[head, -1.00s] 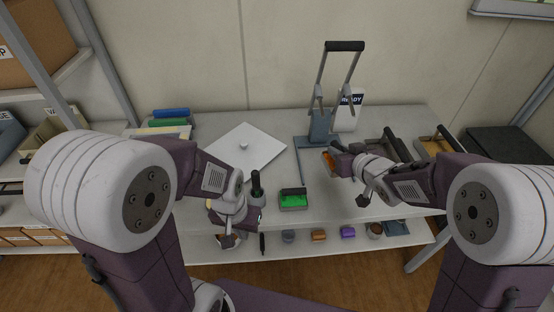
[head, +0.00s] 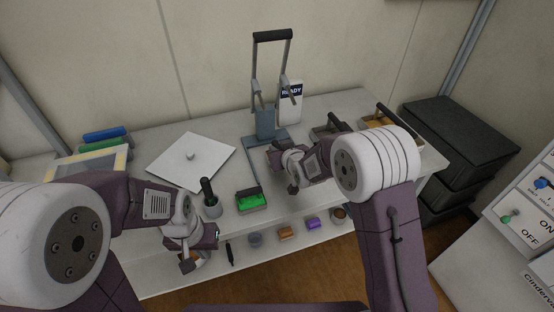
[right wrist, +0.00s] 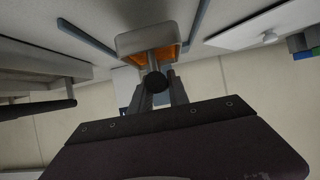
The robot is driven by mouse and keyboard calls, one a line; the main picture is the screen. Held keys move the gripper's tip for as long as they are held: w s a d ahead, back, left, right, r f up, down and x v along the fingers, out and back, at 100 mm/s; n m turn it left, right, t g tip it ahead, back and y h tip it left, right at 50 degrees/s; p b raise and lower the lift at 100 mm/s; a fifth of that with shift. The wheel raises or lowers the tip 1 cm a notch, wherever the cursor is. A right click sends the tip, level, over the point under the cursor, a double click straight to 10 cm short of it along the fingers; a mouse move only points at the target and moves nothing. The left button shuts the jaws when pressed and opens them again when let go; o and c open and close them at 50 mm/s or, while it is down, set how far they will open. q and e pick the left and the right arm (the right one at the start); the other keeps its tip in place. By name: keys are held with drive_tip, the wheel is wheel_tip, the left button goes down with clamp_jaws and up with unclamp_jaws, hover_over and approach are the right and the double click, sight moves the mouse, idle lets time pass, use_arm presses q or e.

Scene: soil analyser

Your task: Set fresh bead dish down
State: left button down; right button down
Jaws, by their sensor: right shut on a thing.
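My right gripper (head: 291,173) is shut on a dish (right wrist: 152,42) with a pale shell and an orange inside, which shows in the right wrist view. The gripper's fingers meet at the dish's dark round handle end (right wrist: 156,82). In the head view the gripper is over the bench, just right of the press base; the arm and gripper mostly hide the dish there. A dish with green contents (head: 252,201) stands at the bench's front edge. My left gripper (head: 190,252) is low at the front left of the bench; its jaws are unclear.
The grey press (head: 266,122) stands behind, beside a READY sign (head: 291,101). A white square plate (head: 178,165) lies left, and a dark-handled pot (head: 211,203) near the front. Handled trays (head: 380,123) stand right. Small items (head: 285,233) line the lower shelf. Dark cases (head: 455,140) are far right.

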drive_tip(key=shift+w+f, duration=0.1)
drive_tip(key=shift+f, duration=1.95)
drive_tip(key=shift+b, duration=0.35)
drive_tip(key=shift+f, duration=0.2)
drive_tip(key=c, duration=1.3)
unclamp_jaws()
drive_tip(key=shift+o, duration=0.2)
